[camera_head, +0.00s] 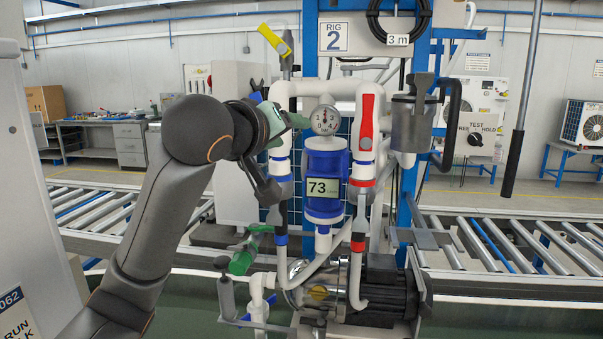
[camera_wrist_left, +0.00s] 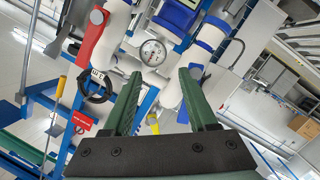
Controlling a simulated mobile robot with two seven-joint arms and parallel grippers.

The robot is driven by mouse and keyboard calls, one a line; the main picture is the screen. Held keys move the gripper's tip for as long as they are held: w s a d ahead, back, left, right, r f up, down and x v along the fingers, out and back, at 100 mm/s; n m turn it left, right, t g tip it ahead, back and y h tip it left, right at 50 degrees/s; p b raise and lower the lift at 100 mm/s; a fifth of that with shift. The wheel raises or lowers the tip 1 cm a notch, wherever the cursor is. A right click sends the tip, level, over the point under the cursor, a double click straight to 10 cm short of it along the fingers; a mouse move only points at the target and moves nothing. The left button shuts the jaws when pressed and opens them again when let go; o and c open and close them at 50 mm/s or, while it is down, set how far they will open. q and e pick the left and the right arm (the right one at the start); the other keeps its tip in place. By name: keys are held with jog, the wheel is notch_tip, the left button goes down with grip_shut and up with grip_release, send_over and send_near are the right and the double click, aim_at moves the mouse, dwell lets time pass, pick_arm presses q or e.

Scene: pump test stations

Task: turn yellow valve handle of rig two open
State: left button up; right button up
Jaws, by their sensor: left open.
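The yellow valve handle (camera_head: 274,39) of rig two stands tilted on a grey stem at the rig's upper left, beside the "RIG 2" sign (camera_head: 333,37). In the left wrist view a small yellow piece (camera_wrist_left: 153,124) shows between my fingers; I cannot tell if it is this handle. My left gripper (camera_head: 296,121) is in front of the left white pipe, below the handle and apart from it. It also shows in the left wrist view (camera_wrist_left: 160,72), where its green fingers are spread with nothing gripped. My right gripper is not in view.
A pressure gauge (camera_head: 325,120) sits just right of my left gripper. A red handle (camera_head: 367,118) is on the right pipe. A blue-ended meter (camera_head: 324,160) reads 73. A grey cylinder (camera_head: 409,122) stands at right. Roller conveyors (camera_head: 520,245) run behind the rig.

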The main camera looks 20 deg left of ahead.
pick_arm(q)
notch_tip(320, 180, down, 7)
jog(key=w+d+m, duration=0.1)
jog(key=w, duration=0.1)
jog(key=shift+w+d+r+g+h, duration=0.2)
jog(key=shift+d+g+h, duration=0.1)
jog(key=shift+g+h, duration=0.1)
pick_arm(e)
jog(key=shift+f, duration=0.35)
